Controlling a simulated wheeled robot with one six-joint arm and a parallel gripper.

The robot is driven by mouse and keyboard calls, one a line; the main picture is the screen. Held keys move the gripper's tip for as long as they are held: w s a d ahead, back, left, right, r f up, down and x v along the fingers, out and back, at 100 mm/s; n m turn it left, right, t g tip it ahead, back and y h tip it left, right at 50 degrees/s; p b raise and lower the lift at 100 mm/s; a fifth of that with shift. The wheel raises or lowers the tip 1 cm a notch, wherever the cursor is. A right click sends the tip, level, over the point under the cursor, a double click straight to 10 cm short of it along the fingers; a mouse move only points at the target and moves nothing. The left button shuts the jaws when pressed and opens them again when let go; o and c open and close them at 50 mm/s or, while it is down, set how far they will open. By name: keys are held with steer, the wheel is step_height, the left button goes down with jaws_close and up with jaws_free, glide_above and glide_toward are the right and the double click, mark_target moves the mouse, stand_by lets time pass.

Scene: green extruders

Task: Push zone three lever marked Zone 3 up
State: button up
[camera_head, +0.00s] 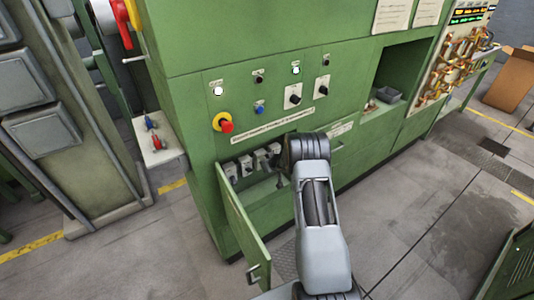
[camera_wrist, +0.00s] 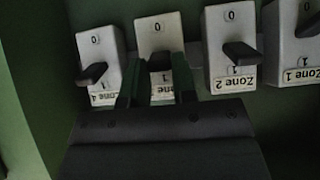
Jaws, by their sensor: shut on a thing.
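In the wrist view, the Zone 3 switch (camera_wrist: 157,34) is a pale box with a dark lever (camera_wrist: 160,61); its label is upside down and partly covered. My gripper (camera_wrist: 154,72) has its two dark green fingers on either side of this lever, shut on it. The Zone 4 switch (camera_wrist: 99,48) is to the left, the Zone 2 switch (camera_wrist: 228,30) and Zone 1 switch (camera_wrist: 291,40) to the right. In the head view, the row of switches (camera_head: 246,165) sits inside the open green compartment; my arm hides the gripper there.
The green compartment door (camera_head: 240,222) hangs open left of my arm. A panel above carries a red emergency button (camera_head: 225,126) and several knobs. A ledge with small levers (camera_head: 157,143) stands at left.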

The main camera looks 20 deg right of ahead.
steer(key=shift+w+r+g+p, duration=0.1)
steer(key=shift+r+g+p, duration=0.45)
steer(key=shift+p, duration=2.35)
steer(key=shift+w+f+g+p, duration=0.1)
steer(key=shift+f+g+p, duration=0.2)
steer(key=shift+p, duration=0.8)
steer(key=o, duration=0.9)
steer(key=b+v, duration=0.1)
steer(key=v, duration=1.2)
steer(key=shift+s+a+r, duration=0.1)
steer(key=shift+s+r, duration=0.15)
steer(key=shift+s, duration=0.1)
